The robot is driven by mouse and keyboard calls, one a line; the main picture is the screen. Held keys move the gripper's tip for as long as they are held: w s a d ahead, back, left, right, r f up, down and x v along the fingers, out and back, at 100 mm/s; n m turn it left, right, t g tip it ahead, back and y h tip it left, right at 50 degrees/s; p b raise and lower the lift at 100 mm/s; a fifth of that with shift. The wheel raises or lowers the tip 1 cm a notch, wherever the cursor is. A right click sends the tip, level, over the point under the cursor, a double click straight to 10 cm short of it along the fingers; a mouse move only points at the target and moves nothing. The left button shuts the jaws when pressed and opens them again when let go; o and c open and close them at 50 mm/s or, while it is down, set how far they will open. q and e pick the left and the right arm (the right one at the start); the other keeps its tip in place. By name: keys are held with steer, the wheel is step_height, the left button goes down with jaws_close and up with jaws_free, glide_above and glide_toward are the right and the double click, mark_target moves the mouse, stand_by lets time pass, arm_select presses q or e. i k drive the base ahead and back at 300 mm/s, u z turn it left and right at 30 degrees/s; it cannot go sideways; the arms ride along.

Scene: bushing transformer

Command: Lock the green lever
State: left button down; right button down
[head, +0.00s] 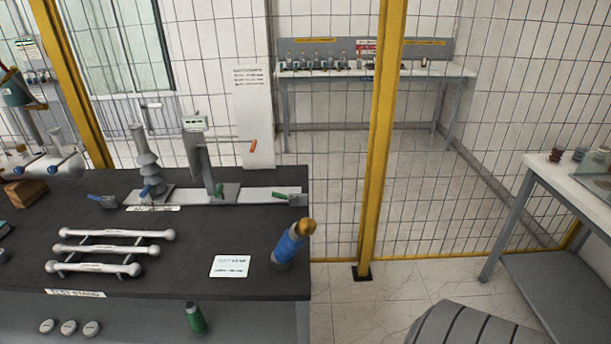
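On the dark test stand, a small green lever (219,190) hangs at the foot of the grey upright device (203,150). A second small green handle (279,195) sits on a grey block (297,200) at the right end of the light rail (255,196). I cannot tell from this view which one the task means, nor whether either is locked. Neither of my grippers shows in the head view.
Blue levers (95,198) and an orange lever (253,146) are near. White rods (105,249), a white card (230,266) and a blue cylinder with an orange top (288,247) occupy the dark table (185,275). A yellow post (381,140) and mesh fence stand behind.

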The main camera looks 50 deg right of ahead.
mark_target(293, 200)
steer(key=z, duration=0.5)
steer(key=i, duration=0.5)
steer(key=z, duration=0.35)
